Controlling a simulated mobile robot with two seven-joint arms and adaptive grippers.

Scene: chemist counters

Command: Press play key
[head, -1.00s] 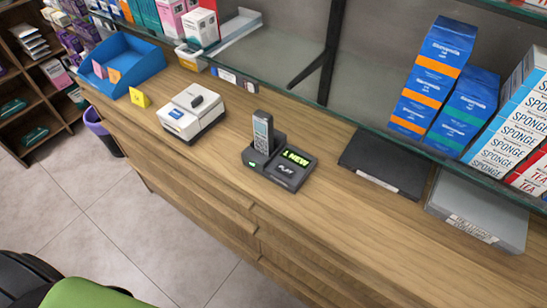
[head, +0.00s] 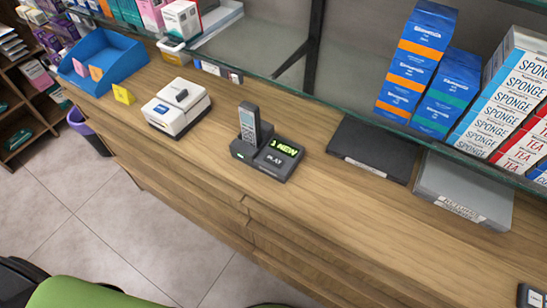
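A dark grey phone base (head: 268,160) sits on the wooden counter near the middle of the head view. A grey handset (head: 249,126) stands upright in the left part of the base. A display (head: 284,147) on its right part is lit green and reads "1 NEW". The play key (head: 273,158) lies just below the display, with small light lettering. Neither of my grippers is in the head view.
A white device (head: 178,108) and a blue tray (head: 103,65) stand on the counter to the left. A black flat box (head: 372,148) and a grey box (head: 464,188) lie to the right. A glass shelf (head: 330,112) with product boxes runs above the counter's back. A green chair (head: 85,292) is at the lower left.

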